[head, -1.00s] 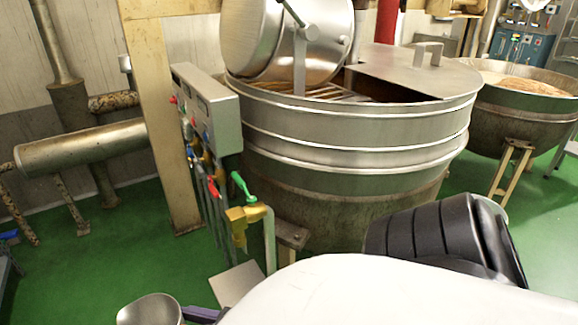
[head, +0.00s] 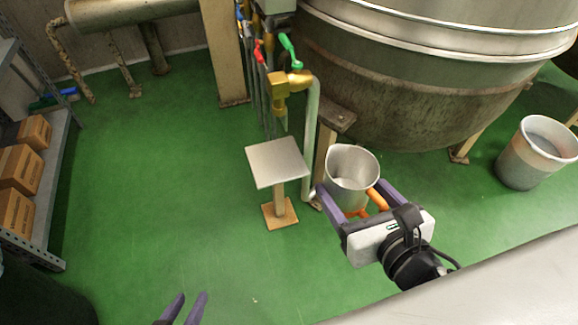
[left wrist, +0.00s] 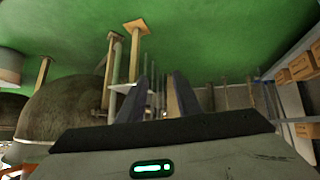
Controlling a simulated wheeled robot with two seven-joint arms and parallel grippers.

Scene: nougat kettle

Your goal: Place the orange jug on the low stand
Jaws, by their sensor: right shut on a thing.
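The orange jug (head: 349,166) is a pale metal vessel with an orange handle (head: 377,199). It is upright or nearly so, just right of the low stand in the head view. My right gripper (head: 350,190) is shut on it from the near side, its purple fingers at the jug's sides. The jug's underside is hidden. The low stand has a square grey top (head: 277,162), bare, on a post with a wooden base. Its top also shows in the left wrist view (left wrist: 123,88). My left gripper (head: 184,307) is empty, fingers apart, at the bottom left of the head view.
A brass tap (head: 288,85) with a green lever and a pipe stand behind the low stand. The big kettle (head: 400,90) rises behind the jug. A bucket (head: 538,150) stands at the right; shelves with cartons (head: 22,168) are at the left. Green floor is clear between.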

